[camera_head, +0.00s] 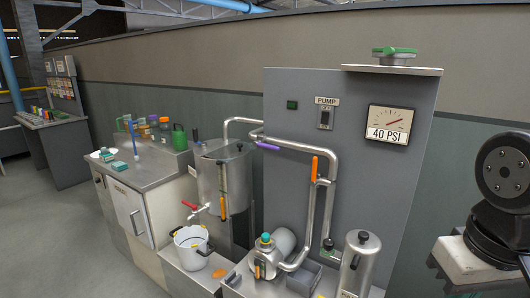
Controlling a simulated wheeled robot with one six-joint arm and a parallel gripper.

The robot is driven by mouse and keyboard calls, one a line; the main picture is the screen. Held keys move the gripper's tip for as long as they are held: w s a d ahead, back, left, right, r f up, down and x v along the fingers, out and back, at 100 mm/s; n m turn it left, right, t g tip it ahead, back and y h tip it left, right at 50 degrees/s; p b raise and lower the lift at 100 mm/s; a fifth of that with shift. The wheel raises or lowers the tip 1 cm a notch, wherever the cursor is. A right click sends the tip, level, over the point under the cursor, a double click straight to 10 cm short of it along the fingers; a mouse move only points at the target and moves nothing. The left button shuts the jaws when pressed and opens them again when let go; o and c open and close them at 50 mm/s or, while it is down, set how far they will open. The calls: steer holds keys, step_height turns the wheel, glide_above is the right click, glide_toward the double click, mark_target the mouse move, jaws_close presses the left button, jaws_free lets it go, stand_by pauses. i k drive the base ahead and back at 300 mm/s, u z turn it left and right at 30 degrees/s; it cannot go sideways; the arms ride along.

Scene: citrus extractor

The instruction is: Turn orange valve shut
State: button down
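An orange valve handle (314,168) stands upright against a vertical steel pipe in front of the grey panel. It lies roughly along the pipe. A smaller orange piece (222,207) shows at the lower front of the steel tank (235,178), and another orange piece (257,271) shows low by the pump (284,243). My gripper is not in view; only a dark, rounded part of my arm shows at the right edge, apart from the pipes and handles.
A purple handle (267,146) lies along the upper pipe, and a red tap handle (189,205) is on the tank. The gauge (388,123) reads 40 PSI. A steel canister (359,262) stands right of the pipes. A white pot (192,246) sits below the tap.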

mark_target(313, 183)
steer(key=u, duration=0.55)
steer(key=k, duration=0.6)
steer(key=u, duration=1.2)
steer(key=i, duration=1.05)
steer(key=z, duration=0.65)
steer(key=i, duration=0.6)
steer(key=z, duration=0.6)
